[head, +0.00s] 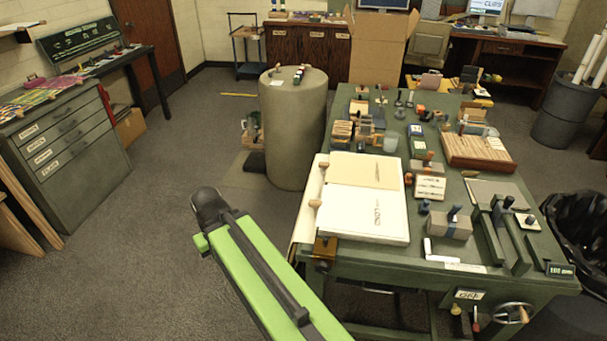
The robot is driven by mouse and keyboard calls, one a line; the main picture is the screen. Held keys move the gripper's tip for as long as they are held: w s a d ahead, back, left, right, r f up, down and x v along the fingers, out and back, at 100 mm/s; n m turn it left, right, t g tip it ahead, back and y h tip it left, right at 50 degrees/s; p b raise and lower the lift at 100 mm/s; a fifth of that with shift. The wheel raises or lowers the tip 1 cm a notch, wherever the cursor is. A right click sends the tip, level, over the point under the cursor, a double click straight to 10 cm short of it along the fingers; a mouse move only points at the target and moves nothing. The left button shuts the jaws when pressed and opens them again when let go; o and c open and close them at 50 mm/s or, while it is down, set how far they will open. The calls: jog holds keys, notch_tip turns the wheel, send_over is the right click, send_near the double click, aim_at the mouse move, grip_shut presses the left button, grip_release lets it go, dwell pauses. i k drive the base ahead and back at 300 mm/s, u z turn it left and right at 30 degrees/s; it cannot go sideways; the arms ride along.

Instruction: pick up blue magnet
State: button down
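I cannot pick out a blue magnet for certain in the head view. A small dark blue piece (424,206) stands on the green workbench (375,258), right of the open white book. A grey block with a dark blue knob (453,215) sits just right of it. Both are too small to identify. My green and black arm reaches up from the bottom middle, left of the workbench. Its dark upper end is over the floor, apart from the bench. No fingertips show, so my gripper is not in view.
The open white book (365,214) fills the bench's left front. Several small blocks, jars and tools crowd the rest. A round grey pillar (292,140) stands behind left, with small items on top. A grey drawer cabinet (68,150) is at far left. Carpet between is clear.

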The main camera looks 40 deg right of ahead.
aim_at(424, 207)
jog(key=u, duration=0.2)
jog(key=k, duration=0.55)
jog(key=z, duration=3)
jog(key=k, duration=0.6)
jog(key=u, duration=0.7)
